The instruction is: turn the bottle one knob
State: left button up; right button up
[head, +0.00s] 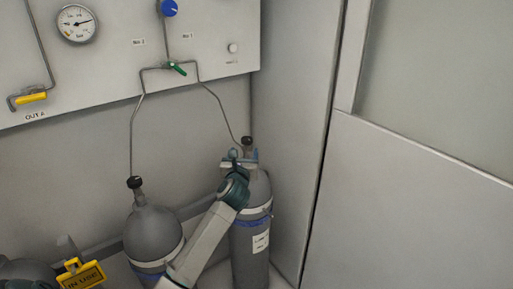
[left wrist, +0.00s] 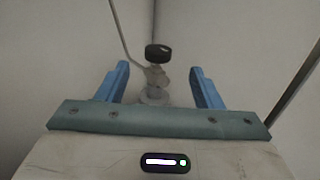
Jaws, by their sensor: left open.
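Two grey gas bottles stand below the panel: the right bottle (head: 256,190) and the left bottle (head: 152,232). The right bottle has a black knob (head: 247,141) on its valve; its pipe leads up towards a label that seems to end in 1. The left bottle has its own black knob (head: 134,182). My left gripper (head: 240,155) is at the top of the right bottle, just below its knob in the picture. In the left wrist view the open blue fingers (left wrist: 159,68) stand either side of the valve, with the black knob (left wrist: 158,53) beyond them, apart from both fingers.
A white panel (head: 215,45) above carries a gauge (head: 77,23), a blue knob (head: 169,8), a green valve handle (head: 177,68) and a yellow handle (head: 31,97). A wall stands close to the right of the right bottle. A yellow tag (head: 82,276) is at lower left.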

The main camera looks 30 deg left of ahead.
aim_at(246, 141)
pick_arm(q)
jog(key=x, duration=0.3)
jog(key=p+x, duration=0.1)
jog(key=x, duration=0.2)
jog(key=p+x, duration=0.1)
jog(key=x, duration=0.3)
jog(key=shift+f, duration=0.25)
jog(key=shift+w+a, duration=0.2)
jog(key=shift+w, duration=0.15)
jog(key=c, duration=0.9)
jog(key=shift+c, duration=0.2)
